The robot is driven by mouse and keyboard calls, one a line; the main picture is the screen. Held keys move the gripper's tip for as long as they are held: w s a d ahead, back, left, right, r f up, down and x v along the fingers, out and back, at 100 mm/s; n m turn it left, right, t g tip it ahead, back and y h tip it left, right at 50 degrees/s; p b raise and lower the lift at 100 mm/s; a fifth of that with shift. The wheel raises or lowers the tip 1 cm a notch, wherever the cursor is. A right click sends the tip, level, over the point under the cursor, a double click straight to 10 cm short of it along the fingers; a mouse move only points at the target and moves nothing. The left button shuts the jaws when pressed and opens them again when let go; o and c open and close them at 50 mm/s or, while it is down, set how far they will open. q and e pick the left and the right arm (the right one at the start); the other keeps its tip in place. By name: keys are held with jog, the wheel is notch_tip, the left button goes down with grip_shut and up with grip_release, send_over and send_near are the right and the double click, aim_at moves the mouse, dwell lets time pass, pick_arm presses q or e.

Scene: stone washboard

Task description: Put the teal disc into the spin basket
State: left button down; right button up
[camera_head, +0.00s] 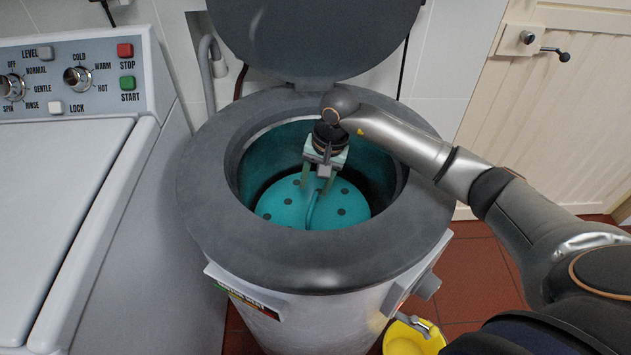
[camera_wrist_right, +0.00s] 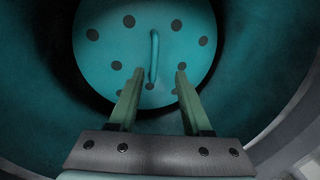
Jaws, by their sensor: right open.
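The teal disc (camera_head: 280,208) with dark round spots and a raised loop handle lies down inside the spin basket (camera_head: 262,157), facing up. In the right wrist view the disc (camera_wrist_right: 110,45) fills the upper middle, with its handle (camera_wrist_right: 154,55) upright in the picture. My right gripper (camera_head: 318,190) reaches down through the basket's opening. In the wrist view its two green fingers (camera_wrist_right: 154,83) are apart, on either side of the handle's near end, with nothing seen gripped. Whether the fingertips touch the disc I cannot tell. My left gripper is not in view.
The spin dryer's wide grey rim (camera_head: 215,200) surrounds the opening, and its round lid (camera_head: 310,35) stands open behind. A white washing machine (camera_head: 55,190) is close on the left. A yellow container (camera_head: 405,340) is on the floor under the spout. A cream door (camera_head: 550,110) is at right.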

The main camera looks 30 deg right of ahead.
notch_tip(320, 180, up, 12)
jog(key=s+d, duration=0.1)
jog(key=d, duration=0.1)
jog(key=shift+s+r, duration=0.25)
jog(key=shift+s, duration=0.05)
